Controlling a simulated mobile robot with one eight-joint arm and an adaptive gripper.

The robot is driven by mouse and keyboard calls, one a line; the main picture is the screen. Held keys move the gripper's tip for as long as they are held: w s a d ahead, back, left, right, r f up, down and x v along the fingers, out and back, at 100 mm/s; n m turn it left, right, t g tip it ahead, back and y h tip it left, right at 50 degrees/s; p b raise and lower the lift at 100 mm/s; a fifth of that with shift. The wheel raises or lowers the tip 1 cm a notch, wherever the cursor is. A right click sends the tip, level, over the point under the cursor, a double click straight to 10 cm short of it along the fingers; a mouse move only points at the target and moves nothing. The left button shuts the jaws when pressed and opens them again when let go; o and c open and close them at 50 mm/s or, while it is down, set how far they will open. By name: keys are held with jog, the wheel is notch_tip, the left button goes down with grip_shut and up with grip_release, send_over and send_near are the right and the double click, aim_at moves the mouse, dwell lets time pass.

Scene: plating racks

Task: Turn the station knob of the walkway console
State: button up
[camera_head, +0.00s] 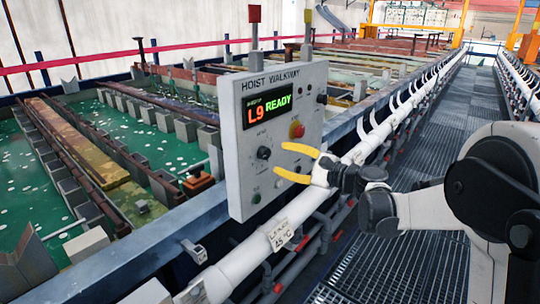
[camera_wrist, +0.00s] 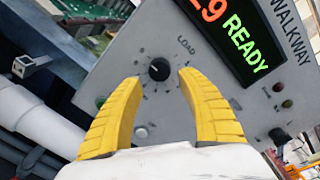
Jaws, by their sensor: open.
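The walkway console (camera_head: 233,165) is a grey upright panel headed "HOIST WALKWAY" with a screen (camera_head: 268,107) reading "L9 READY". A black round knob (camera_head: 264,153) with marks around it sits below the screen; in the wrist view this knob (camera_wrist: 159,69) lies under the word "LOAD". My gripper (camera_head: 291,162) is open, its yellow fingers pointing at the panel just right of the knob. In the wrist view the open fingers (camera_wrist: 157,85) frame the knob from below, with nothing between them. I cannot tell whether the fingertips touch the panel.
A red and yellow button (camera_head: 296,129) and a green button (camera_head: 256,198) are also on the panel. A white pipe (camera_head: 245,248) runs below it. Green tanks (camera_head: 30,165) lie to the left. A grated walkway (camera_head: 440,110) runs along the right.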

jog(key=v, duration=0.5)
jog(key=shift+s+d, duration=0.1)
jog(key=shift+s, duration=0.05)
jog(key=s+f+n+g+h+b, duration=0.1)
jog(key=s+f+n+h, duration=0.15)
jog(key=s, duration=0.45)
jog(key=s+f+n+g+h, duration=0.15)
jog(key=s+n+h, duration=0.25)
jog(key=s, duration=0.4)
jog(key=s+d+f+n+h, duration=0.3)
jog(key=s+d, duration=0.3)
jog(key=s, duration=0.2)
jog(key=s+d+f+n+h+b, duration=0.1)
jog(key=s+d+f+n+h, duration=0.3)
jog(key=s, duration=0.5)
jog(key=shift+d+f+n, duration=0.2)
jog(key=shift+d+n, duration=0.15)
jog(key=shift+d, duration=0.9)
jog(key=shift+g+h, duration=0.25)
grip_shut()
